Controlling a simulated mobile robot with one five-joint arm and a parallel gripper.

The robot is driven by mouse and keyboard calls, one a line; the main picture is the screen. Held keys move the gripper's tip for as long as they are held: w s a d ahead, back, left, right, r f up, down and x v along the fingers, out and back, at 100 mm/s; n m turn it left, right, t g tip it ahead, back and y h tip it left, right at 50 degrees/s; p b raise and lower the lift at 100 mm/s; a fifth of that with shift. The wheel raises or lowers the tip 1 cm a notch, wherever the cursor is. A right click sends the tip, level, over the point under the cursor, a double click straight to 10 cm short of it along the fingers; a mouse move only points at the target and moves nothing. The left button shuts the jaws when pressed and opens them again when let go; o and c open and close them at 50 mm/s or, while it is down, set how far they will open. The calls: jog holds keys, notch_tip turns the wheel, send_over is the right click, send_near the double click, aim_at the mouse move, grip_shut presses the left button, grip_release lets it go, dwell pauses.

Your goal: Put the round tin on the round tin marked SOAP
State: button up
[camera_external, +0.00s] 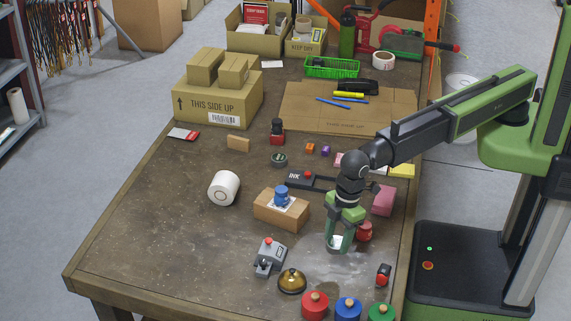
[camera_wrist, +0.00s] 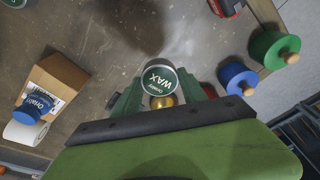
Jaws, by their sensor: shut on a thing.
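A round tin with a dark green lid marked WAX (camera_wrist: 160,78) sits between my fingers in the wrist view. In the external view its pale side (camera_external: 335,243) shows between the fingertips. My gripper (camera_external: 338,241) is shut on this tin, right of the cardboard box with a blue-topped item; its height above the table is hard to judge. A dark round tin with a green label (camera_external: 279,160) lies on the table further back, left of the arm. Its lettering is too small to read. A similar tin is cut off at the wrist view's upper left corner (camera_wrist: 14,3).
The table's left front is clear.

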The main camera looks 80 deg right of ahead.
jog(key=w+d+r+p, duration=0.1)
jog(key=d+r+p, duration=0.1)
jog(key=d, duration=0.3)
jog(key=shift+w+r, duration=0.4)
jog(key=shift+r, duration=0.15)
